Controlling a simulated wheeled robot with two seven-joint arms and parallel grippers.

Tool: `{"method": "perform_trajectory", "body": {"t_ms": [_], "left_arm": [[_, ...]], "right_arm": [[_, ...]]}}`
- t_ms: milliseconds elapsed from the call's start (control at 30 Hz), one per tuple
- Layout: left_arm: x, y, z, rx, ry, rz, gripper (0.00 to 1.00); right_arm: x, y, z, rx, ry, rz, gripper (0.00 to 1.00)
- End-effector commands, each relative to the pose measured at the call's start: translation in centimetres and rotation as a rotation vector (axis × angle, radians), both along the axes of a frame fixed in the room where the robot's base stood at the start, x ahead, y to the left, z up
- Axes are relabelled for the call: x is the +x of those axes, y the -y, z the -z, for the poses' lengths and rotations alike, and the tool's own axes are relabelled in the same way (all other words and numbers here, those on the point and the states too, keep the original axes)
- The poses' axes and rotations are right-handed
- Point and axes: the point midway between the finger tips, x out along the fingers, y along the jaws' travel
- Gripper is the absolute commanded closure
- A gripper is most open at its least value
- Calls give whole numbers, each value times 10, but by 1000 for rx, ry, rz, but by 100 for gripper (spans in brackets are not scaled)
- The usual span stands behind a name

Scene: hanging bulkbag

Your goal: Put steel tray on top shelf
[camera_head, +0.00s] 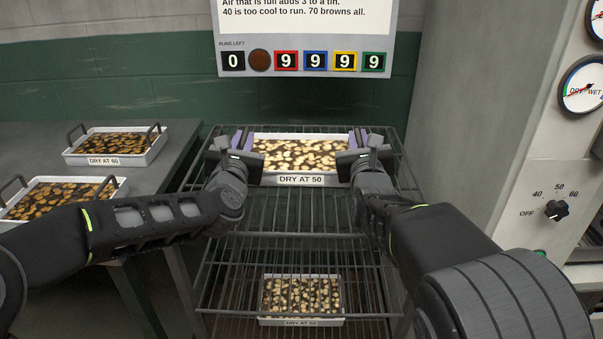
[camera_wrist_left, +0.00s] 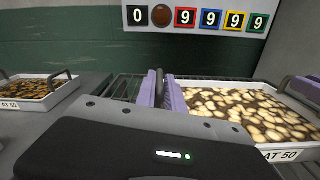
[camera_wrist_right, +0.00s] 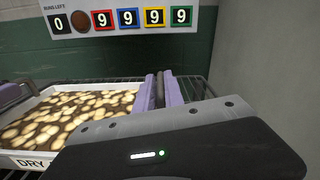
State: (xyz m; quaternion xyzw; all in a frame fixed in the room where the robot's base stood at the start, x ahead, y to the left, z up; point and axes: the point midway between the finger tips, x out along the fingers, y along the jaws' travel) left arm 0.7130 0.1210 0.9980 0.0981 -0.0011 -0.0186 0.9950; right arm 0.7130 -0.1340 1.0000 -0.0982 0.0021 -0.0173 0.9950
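A pale metal tray (camera_head: 300,155) of sliced pieces, labelled DRY AT 50, is level at the top shelf (camera_head: 290,218) of the wire rack. I cannot tell whether its base touches the wires. My left gripper (camera_head: 243,140) has its purple fingers closed around the dark handle at the tray's left end; the handle shows between them in the left wrist view (camera_wrist_left: 162,90). My right gripper (camera_head: 357,140) is closed the same way on the right handle, seen in the right wrist view (camera_wrist_right: 160,90). The tray also shows in both wrist views.
A second DRY AT 50 tray (camera_head: 301,296) sits lower in the rack. Two trays of darker slices (camera_head: 115,143) (camera_head: 62,195) stand on the grey table (camera_head: 180,135) at left. A grey cabinet with gauge and dial (camera_head: 557,210) stands right. A sign (camera_head: 305,40) hangs behind.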

Motion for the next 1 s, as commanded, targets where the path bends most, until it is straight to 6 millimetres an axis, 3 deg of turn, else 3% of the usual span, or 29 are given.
{"method": "perform_trajectory", "body": {"t_ms": [200, 567, 767, 1000], "left_arm": [[0, 0, -2, 0, 1, -1, 68], [-4, -1, -2, 0, 1, -1, 68], [-29, -2, -3, 2, 1, -1, 68], [-79, -3, -4, 3, 2, -1, 68]], "right_arm": [[0, 0, -2, 0, 1, 0, 68], [0, 1, -2, 0, 0, 1, 68], [0, 1, -2, 0, 0, 1, 68], [0, 1, -2, 0, 0, 1, 68]]}}
